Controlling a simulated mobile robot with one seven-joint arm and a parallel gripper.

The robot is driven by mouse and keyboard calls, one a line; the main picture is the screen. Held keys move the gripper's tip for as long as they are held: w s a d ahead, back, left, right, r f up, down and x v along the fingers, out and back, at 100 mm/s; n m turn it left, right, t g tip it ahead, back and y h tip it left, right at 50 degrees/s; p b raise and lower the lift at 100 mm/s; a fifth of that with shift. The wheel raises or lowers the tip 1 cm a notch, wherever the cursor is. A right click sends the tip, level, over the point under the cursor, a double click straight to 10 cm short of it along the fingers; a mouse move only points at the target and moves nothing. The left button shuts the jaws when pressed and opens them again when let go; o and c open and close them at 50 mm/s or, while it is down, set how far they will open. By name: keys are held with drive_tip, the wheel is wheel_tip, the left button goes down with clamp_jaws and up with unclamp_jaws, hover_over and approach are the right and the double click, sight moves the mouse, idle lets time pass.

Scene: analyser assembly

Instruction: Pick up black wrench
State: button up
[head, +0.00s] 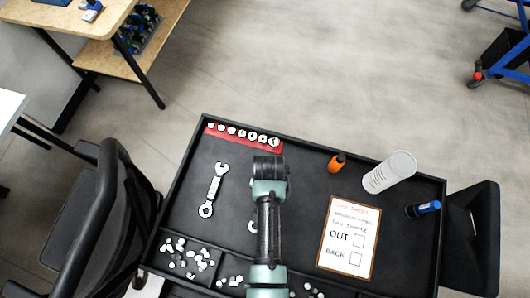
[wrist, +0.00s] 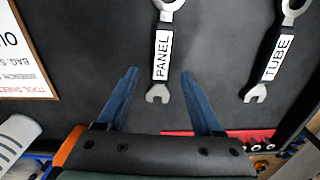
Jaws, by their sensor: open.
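Two wrenches with pale metal ends and white labels lie flat on the black tray table. The wrench marked PANEL (wrist: 162,55) is in the middle of the wrist view, its handle dark around the label. The wrench marked TUBE (wrist: 277,54) is to its right; in the head view it lies left of my arm (head: 213,190). My gripper (wrist: 159,72) is open and empty, its blue fingers on either side of the PANEL wrench's lower open end, apart from it. In the head view my arm hides most of the PANEL wrench. I cannot tell the height between fingers and wrench.
A red rack (head: 243,138) with several sockets runs along the far edge. A tool sheet (head: 348,237), an orange bottle (head: 337,162), a white cylinder (head: 390,172) and a blue item (head: 424,208) are at right. Small pale parts (head: 187,256) lie in the front compartments. Chairs flank the table.

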drive_tip(key=shift+w+f, duration=0.1)
drive_tip(key=shift+f, duration=0.8)
clamp_jaws()
